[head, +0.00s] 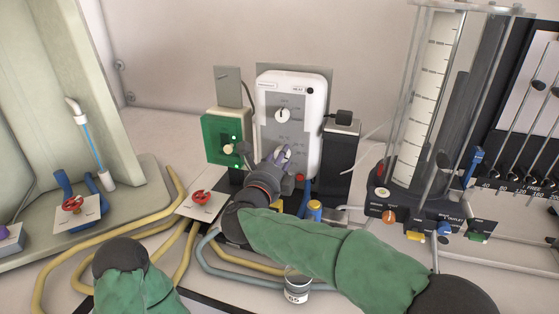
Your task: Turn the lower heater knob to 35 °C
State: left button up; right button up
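The heater (318,100) is an upright white box at the back centre, with a grey front panel. Its upper knob (283,115) is pale and round, with a dark pointer and a printed scale. The lower heater knob (283,153) sits below it, largely covered by my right gripper (279,158). The gripper's fingers are at the knob, but I cannot tell whether they are closed on it. The lower knob's pointer and scale cannot be read. My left arm shows at the bottom left as a green sleeve with a dark joint; its gripper is not in view.
A green box (216,138) with a pale knob stands left of the heater; a black adapter (341,148) stands right. A tall manometer column (428,90) stands further right. Red valves (201,197) and yellow hoses (182,255) lie left, and a small jar (297,288) below my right arm.

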jog(key=shift+f, duration=0.1)
jog(key=o, duration=1.1)
jog(key=shift+o, duration=0.2)
jog(key=v, duration=1.2)
